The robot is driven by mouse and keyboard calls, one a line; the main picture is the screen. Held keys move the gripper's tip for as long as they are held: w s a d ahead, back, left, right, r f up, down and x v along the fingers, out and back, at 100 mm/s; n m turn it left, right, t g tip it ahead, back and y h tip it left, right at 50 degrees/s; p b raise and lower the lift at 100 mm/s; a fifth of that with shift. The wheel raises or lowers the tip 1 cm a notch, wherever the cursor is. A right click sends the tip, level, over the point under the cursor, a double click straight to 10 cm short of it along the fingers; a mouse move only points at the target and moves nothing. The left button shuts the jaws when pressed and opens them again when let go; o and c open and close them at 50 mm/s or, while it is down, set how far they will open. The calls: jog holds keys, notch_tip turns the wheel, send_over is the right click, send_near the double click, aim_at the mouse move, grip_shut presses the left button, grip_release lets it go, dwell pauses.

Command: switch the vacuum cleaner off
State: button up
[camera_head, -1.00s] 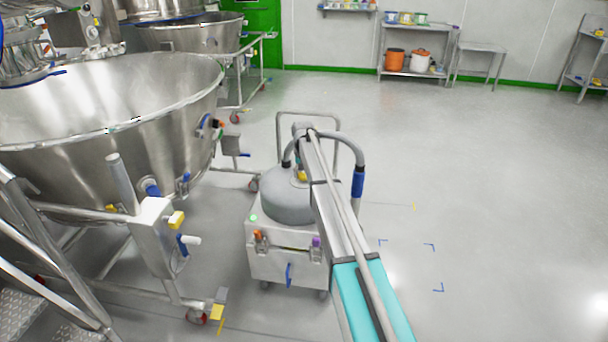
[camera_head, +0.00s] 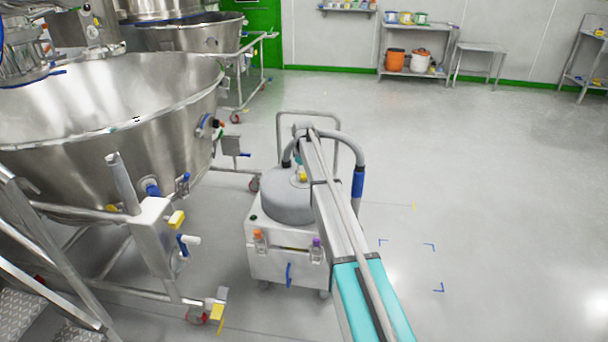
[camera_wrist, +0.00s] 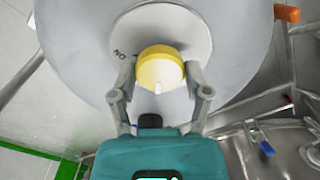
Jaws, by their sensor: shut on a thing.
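The vacuum cleaner (camera_head: 288,205) stands on the floor in the middle of the head view. It has a grey dome on a white box body and a push handle behind. A small lamp (camera_head: 253,218) on the body's left corner is dark. A yellow knob (camera_wrist: 161,68) sits on a pale disc (camera_wrist: 195,30) on the dome, its white mark toward the bottom of the wrist view. Lettering shows left of the knob, partly hidden. My gripper (camera_wrist: 160,74) is shut on the knob, one finger at each side. In the head view my arm hides part of the dome.
A large steel bowl on a frame (camera_head: 110,110) stands close on the left, with steps (camera_head: 40,280) in front. The vacuum's grey hose (camera_head: 345,140) with a blue grip (camera_head: 358,183) curves beside my arm. The floor (camera_head: 480,200) to the right is clear.

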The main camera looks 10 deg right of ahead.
jog(key=shift+s, duration=0.2)
jog(key=o, duration=1.1)
jog(key=shift+w, duration=0.15)
jog(key=shift+o, duration=0.2)
jog(key=shift+r, duration=0.1)
